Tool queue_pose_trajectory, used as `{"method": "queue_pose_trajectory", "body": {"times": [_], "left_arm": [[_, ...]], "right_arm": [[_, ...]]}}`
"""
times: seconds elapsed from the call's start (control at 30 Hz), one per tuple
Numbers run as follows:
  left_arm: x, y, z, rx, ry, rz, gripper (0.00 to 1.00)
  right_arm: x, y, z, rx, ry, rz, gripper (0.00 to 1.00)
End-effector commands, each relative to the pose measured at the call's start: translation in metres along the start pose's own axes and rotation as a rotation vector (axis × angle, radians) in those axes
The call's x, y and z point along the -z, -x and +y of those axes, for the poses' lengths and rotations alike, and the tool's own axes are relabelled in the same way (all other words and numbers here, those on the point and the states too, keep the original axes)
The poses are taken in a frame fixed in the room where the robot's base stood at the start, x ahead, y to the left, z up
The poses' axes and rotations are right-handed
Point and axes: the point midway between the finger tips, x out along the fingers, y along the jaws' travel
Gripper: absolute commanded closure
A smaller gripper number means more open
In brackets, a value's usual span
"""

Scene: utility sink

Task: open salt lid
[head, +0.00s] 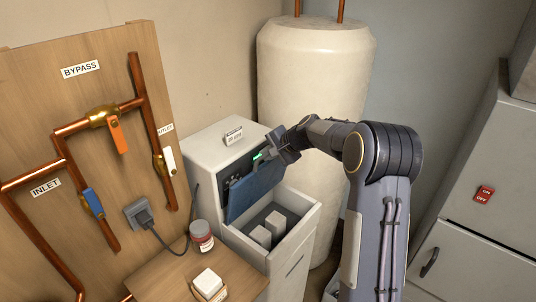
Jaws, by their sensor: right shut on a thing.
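The white softener cabinet (205,148) stands in the middle. Its blue salt lid (256,190) is tilted up steeply, leaning against the taller back part. Below it the salt bin (306,224) is uncovered, with two white blocks (268,228) inside. My right gripper (272,156) is at the lid's upper edge and is shut on it; the fingertips are small and partly hidden. My left gripper is not in view.
A wooden board at left carries copper pipes, an orange-handled bypass valve (117,136) and a blue-handled inlet valve (93,202). A jar (201,235) and a white block in a holder (209,283) stand on a wooden surface. A large tank (310,80) is behind the cabinet.

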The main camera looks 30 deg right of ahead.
Motion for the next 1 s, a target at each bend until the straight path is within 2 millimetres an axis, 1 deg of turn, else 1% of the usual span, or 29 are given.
{"method": "queue_pose_trajectory", "body": {"times": [0.13,0.17,0.27,0.3,0.53,0.63,0.77,0.9,1.0], "left_arm": [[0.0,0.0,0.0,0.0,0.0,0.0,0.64],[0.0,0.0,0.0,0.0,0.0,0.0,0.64],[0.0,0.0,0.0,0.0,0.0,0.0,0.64],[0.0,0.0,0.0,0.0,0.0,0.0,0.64],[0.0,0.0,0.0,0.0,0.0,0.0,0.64],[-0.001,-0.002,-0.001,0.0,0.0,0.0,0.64],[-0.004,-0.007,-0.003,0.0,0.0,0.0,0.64],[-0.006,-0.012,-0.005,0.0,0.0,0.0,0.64],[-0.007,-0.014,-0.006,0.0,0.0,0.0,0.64]], "right_arm": [[-0.002,0.0,0.0,0.001,0.002,-0.005,1.0],[-0.002,0.0,0.0,0.001,0.002,-0.005,0.85],[-0.001,0.0,0.0,0.001,0.001,-0.004,0.72],[-0.001,0.0,0.0,0.001,0.001,-0.004,0.7],[-0.001,0.0,0.0,0.001,0.001,-0.002,0.7],[0.0,0.005,0.0,0.003,0.002,0.0,0.7],[0.0,0.023,0.0,0.005,0.001,0.0,0.7],[0.0,0.048,0.0,0.005,0.002,0.001,0.7],[-0.001,0.063,0.0,0.004,0.001,-0.001,0.7]]}}
